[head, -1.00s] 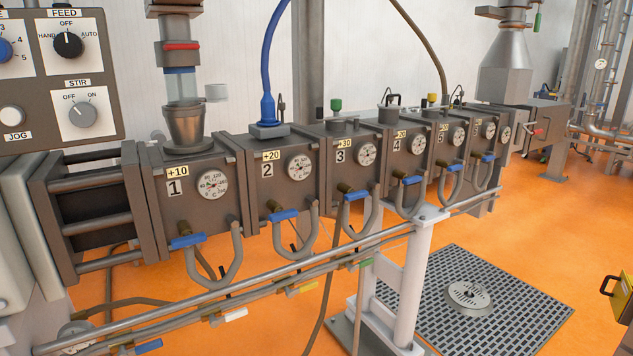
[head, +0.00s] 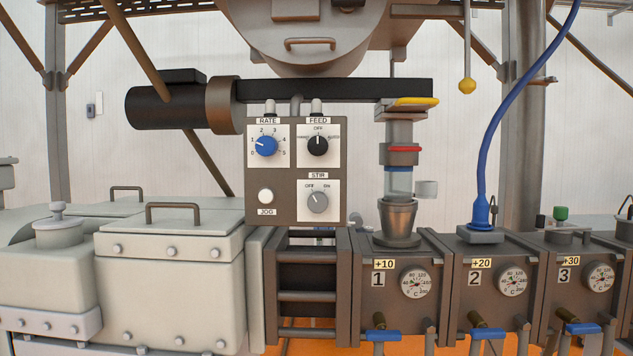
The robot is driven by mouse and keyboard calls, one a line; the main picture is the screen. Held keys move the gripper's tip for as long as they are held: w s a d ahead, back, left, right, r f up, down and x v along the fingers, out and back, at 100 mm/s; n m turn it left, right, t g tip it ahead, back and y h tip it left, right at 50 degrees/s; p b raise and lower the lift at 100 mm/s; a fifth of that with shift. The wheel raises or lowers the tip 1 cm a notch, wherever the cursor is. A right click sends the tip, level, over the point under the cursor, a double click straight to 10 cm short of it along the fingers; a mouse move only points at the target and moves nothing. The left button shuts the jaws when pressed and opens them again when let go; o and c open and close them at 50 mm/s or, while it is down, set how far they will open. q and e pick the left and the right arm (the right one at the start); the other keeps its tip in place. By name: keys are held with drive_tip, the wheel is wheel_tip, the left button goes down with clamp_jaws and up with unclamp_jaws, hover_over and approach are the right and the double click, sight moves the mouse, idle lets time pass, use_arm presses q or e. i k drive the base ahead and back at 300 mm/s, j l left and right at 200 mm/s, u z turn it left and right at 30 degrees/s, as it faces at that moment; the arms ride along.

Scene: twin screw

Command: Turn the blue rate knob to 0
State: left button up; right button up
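The blue rate knob (head: 267,146) sits on a white plate at the upper left of a brown control panel (head: 296,214), under the label RATE. Its white mark points left and slightly up, seemingly near the 1; the picture is too small to read it exactly. The numbers run around the knob up to 5. Neither of my grippers is in the head view.
The panel also holds the black FEED knob (head: 318,146), the grey STIR knob (head: 317,202) and the white JOG button (head: 266,196). A pale machine housing (head: 170,290) stands below left. Numbered barrel blocks (head: 395,310) with gauges run to the right.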

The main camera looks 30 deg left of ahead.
sight(265, 145)
drive_tip(key=u, duration=1.3)
drive_tip(key=i+j+z, duration=0.1)
drive_tip(key=j, duration=0.35)
